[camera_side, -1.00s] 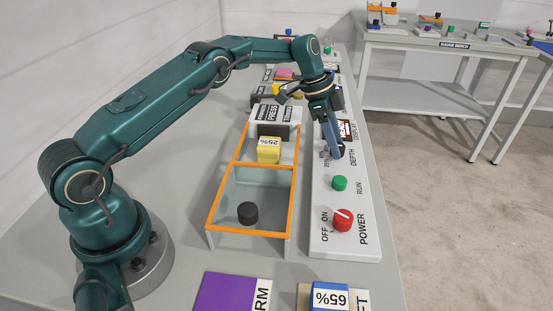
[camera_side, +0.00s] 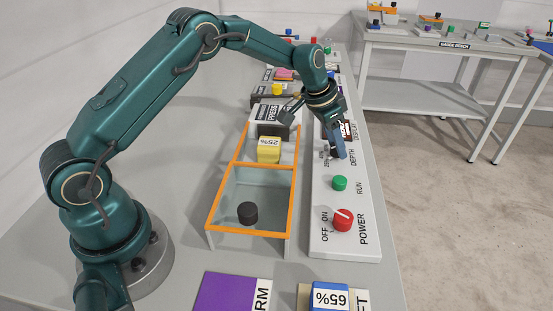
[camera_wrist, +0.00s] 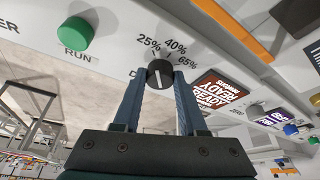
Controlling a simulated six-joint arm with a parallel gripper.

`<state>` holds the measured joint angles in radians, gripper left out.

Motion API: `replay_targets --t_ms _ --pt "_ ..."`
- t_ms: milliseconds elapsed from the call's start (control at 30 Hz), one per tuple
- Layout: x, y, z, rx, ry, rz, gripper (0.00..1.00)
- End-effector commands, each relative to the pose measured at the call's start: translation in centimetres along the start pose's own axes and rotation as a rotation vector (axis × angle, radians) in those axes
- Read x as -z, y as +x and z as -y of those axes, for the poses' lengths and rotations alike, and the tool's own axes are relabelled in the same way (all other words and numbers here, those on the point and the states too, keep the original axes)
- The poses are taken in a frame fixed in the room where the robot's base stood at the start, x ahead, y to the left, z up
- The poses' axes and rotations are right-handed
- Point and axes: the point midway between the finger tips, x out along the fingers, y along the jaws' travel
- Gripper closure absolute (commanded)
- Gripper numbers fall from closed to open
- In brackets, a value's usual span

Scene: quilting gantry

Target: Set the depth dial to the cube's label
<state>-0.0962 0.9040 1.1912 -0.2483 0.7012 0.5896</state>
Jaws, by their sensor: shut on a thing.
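The depth dial (camera_wrist: 160,73) is a small black knob with a white line, on the white control panel (camera_side: 317,235). Marks 25%, 40% and 65% arc above it in the wrist view. My gripper (camera_wrist: 160,82) has its two blue fingers shut on the dial's sides; it also shows over the DEPTH label in the side view (camera_side: 338,153). Which mark the white line meets I cannot tell exactly. A yellow cube (camera_side: 268,154) labelled 25% sits in the orange-framed tray (camera_side: 293,200).
A green RUN button (camera_side: 340,183) and a red POWER knob (camera_side: 343,220), its line near ON, stand on the panel in front of my gripper. A black cylinder (camera_side: 248,213) is in the tray's near part. A display (camera_wrist: 222,92) reading READY is beside the dial.

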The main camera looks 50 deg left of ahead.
Motion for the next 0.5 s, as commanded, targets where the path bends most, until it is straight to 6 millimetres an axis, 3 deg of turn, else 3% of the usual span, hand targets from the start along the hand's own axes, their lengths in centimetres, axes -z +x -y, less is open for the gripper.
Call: replay_targets --t_ms 500 --pt "0.09 -0.12 -0.11 0.047 -0.114 -0.001 1.0"
